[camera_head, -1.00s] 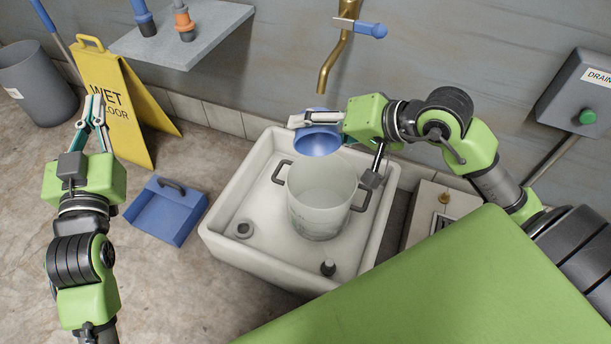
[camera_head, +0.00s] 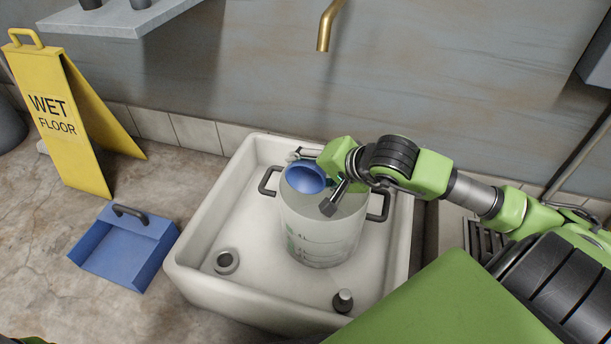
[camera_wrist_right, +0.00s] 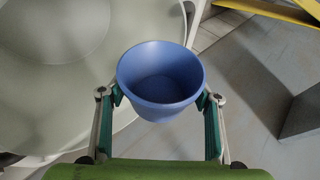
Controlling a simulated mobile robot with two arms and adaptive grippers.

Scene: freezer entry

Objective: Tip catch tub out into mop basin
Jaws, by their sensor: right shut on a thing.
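The white mop basin (camera_head: 183,262) stands on the floor against the wall. A pale translucent tub with two dark side handles, which looks like the catch tub (camera_head: 322,238), stands upright inside it. My right gripper (camera_wrist_right: 162,96) is shut on a small blue cup (camera_head: 302,181), one finger on each side. It holds the cup tilted over the left back part of the tub's mouth; the cup's inside looks empty in the right wrist view. The tub's contents are hard to make out. My left gripper is out of view.
A brass spout (camera_head: 327,28) hangs above and behind the basin. A drain opening (camera_head: 226,262) and a dark stopper (camera_head: 343,301) are at the basin's front. A blue dustpan (camera_head: 122,250) and yellow wet-floor sign (camera_head: 62,125) stand left. Floor between sign and basin is partly clear.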

